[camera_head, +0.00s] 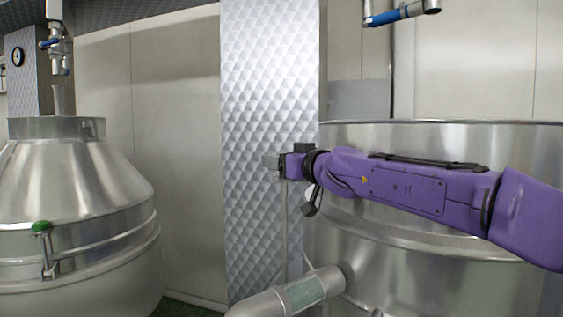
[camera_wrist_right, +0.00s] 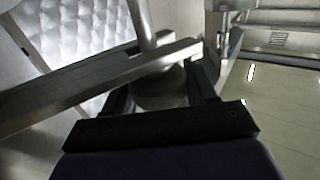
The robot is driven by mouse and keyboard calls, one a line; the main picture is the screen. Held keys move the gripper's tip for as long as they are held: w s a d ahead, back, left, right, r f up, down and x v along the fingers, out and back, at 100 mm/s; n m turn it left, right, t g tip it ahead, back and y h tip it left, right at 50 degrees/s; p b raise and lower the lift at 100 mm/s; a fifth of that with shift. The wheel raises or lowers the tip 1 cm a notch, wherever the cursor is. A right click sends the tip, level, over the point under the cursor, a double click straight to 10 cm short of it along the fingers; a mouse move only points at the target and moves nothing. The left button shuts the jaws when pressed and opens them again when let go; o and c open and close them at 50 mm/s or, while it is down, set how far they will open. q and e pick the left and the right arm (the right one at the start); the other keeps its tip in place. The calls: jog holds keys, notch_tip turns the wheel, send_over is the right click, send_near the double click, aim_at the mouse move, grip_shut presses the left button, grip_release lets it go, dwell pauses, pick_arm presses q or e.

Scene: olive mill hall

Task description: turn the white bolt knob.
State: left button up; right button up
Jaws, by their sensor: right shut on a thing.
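My right gripper (camera_head: 272,162) reaches in from the right in front of the quilted metal panel, and its fingertips point left. In the right wrist view its two dark fingers (camera_wrist_right: 160,88) stand on either side of a rounded grey piece, which I take to be the white bolt knob (camera_wrist_right: 158,94) in shade. The gripper is shut on it. In the head view the gripper hides the knob, so its turn cannot be read. A metal bar (camera_wrist_right: 80,82) crosses close beside the fingers in the wrist view. My left gripper is not in view.
A large steel tank (camera_head: 430,225) stands behind my right arm, with a pipe and sight glass (camera_head: 305,292) low in front. A steel vat (camera_head: 75,185) with a green knob (camera_head: 41,227) stands at the left. A thin upright post (camera_head: 283,225) is below the gripper.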

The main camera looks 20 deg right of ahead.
jog(key=shift+w+f, duration=0.1)
jog(key=shift+f, duration=0.25)
jog(key=o, duration=0.8)
jog(key=shift+c, duration=0.2)
jog(key=shift+o, duration=1.1)
jog(key=shift+w, duration=0.35)
